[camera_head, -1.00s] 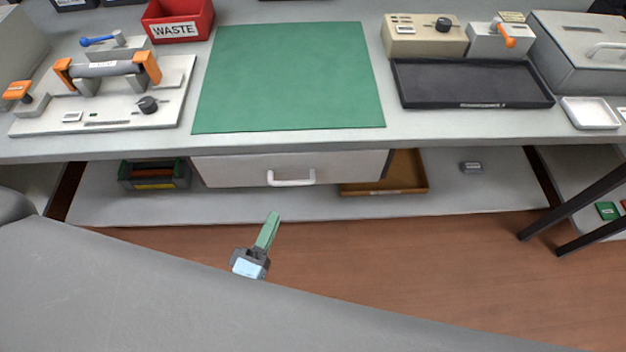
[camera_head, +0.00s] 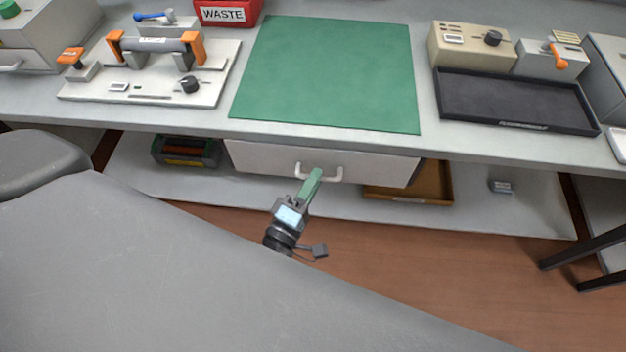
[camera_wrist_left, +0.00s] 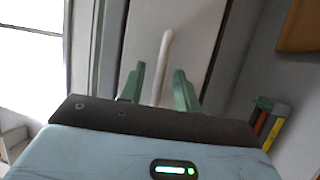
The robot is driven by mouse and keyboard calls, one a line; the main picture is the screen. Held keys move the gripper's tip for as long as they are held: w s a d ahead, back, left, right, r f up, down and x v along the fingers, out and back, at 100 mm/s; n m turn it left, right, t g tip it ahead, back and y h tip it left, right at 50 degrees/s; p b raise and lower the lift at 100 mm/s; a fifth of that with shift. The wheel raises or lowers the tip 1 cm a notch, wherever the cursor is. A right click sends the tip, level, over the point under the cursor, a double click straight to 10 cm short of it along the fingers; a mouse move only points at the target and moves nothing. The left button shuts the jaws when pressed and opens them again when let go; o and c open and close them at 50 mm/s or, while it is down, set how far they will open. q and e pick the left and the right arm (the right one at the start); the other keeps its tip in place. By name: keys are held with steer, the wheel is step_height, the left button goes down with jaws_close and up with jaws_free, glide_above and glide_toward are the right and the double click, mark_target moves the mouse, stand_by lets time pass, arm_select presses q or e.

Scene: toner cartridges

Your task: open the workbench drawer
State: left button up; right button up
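The drawer (camera_head: 260,160) is a light grey front under the workbench top, and it looks closed. Its white bar handle (camera_head: 325,178) is partly behind my left gripper (camera_head: 313,182) in the head view. In the left wrist view, the handle (camera_wrist_left: 164,60) stands between the two green fingers of my left gripper (camera_wrist_left: 158,85), which are open, with a gap visible on each side. The wrist view also shows the drawer front (camera_wrist_left: 190,30) behind the handle. My right gripper is in neither view.
The workbench (camera_head: 180,118) carries a green mat (camera_head: 325,70), a black tray (camera_head: 515,100) and a red WASTE bin (camera_head: 228,12). On the shelf below are a dark toolbox (camera_head: 187,151) left of the drawer and an orange-brown tray (camera_head: 430,185) to its right.

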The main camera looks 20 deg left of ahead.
arm_select(q)
steer(key=shift+w, duration=0.2)
steer(key=shift+c, duration=0.3)
jaws_close()
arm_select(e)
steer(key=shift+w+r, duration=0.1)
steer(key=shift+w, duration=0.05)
